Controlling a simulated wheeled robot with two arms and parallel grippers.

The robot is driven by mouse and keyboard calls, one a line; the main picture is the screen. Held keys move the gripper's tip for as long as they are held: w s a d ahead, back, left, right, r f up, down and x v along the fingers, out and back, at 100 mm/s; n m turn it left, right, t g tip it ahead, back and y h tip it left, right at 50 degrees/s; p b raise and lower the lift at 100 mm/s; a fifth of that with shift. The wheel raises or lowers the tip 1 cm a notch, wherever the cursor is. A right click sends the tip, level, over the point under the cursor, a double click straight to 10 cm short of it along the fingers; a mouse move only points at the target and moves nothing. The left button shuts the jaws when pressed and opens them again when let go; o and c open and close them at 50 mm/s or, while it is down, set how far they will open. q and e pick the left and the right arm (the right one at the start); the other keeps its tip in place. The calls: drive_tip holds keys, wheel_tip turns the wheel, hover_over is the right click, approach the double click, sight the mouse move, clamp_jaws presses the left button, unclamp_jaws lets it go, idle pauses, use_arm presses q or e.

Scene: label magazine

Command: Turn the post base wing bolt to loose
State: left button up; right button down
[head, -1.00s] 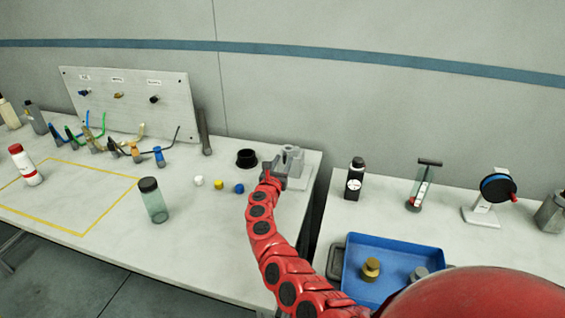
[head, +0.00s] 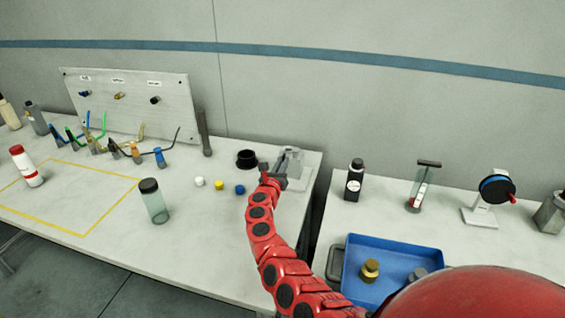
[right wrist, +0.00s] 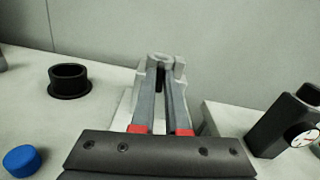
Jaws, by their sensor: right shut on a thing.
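The grey post base (head: 296,158) stands at the right end of the left table, with a hollow round top. In the right wrist view the post base (right wrist: 161,57) is straight ahead, partly hidden by my fingers. My right gripper (head: 279,168) reaches it from the front. In the right wrist view the two grey fingers of my right gripper (right wrist: 161,78) point at the post base and are closed on a small part at its front. That part, likely the wing bolt, is hidden between the fingertips, and its angle cannot be told. My left gripper is out of view.
A black ring (head: 247,158) stands left of the post base, with a blue cap (head: 239,189) in front. A black bottle with a dial (head: 355,180) and a blue tray (head: 350,268) are on the right table. A gap separates the tables.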

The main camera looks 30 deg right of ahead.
drive_tip(key=shift+f+n+p, duration=0.15)
drive_tip(key=shift+n+p, duration=0.35)
drive_tip(key=shift+n, duration=5.25)
drive_tip(key=shift+f+n+p, duration=0.2)
drive_tip(key=shift+n+p, duration=0.3)
drive_tip(key=shift+n, duration=5.2)
drive_tip(key=shift+f+n+p, duration=0.15)
drive_tip(key=shift+n+p, duration=0.35)
drive_tip(key=shift+n, duration=5.25)
